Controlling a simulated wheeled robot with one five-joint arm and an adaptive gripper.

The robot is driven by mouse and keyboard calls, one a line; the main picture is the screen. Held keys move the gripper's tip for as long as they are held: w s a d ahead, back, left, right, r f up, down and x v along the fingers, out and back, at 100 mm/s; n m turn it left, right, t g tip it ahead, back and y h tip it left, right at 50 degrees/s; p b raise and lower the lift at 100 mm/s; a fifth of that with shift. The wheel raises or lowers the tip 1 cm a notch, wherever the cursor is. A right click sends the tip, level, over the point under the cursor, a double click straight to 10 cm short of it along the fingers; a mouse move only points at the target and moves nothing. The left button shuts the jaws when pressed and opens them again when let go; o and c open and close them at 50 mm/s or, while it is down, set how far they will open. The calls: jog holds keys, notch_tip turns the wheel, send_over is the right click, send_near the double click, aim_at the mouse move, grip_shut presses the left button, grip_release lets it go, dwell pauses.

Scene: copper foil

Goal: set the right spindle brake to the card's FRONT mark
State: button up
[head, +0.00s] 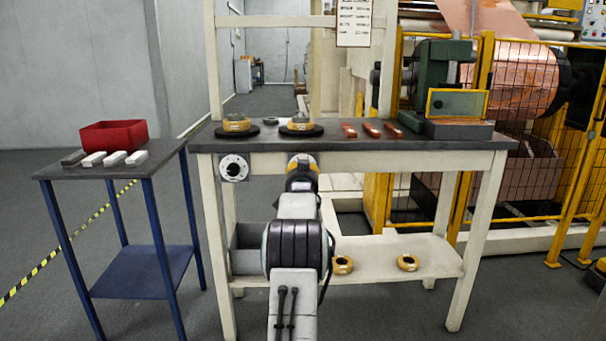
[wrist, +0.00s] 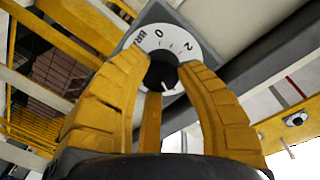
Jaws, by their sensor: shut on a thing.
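The right spindle brake dial (wrist: 183,38) is a white round face with a black knob (wrist: 161,74) on a grey plate in the wrist view. A 0, a 2 and part of a word starting "BR" show on it. A short white mark shows at the knob's lower edge; I cannot tell its exact setting. My gripper (wrist: 160,85) is shut on the knob, one yellow finger on each side. In the head view my gripper (head: 302,165) hides that dial at the bench front. The card (head: 354,22) hangs above the bench; its lines are too small to read.
The left brake dial (head: 233,168) is on the bench front. Two spindles with yellow rolls (head: 237,123) (head: 300,122) stand above on the bench top (head: 345,150). Copper strips (head: 372,130) and a green machine (head: 440,85) are right. A blue-legged side table (head: 75,171) holds a red bin (head: 113,135).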

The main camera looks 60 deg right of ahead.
jog(key=shift+w+r+m, duration=0.1)
jog(key=shift+r+m, duration=0.15)
jog(key=shift+m, duration=0.15)
jog(key=o, duration=1.2)
jog(key=shift+f, duration=0.15)
jog(key=shift+v, duration=6)
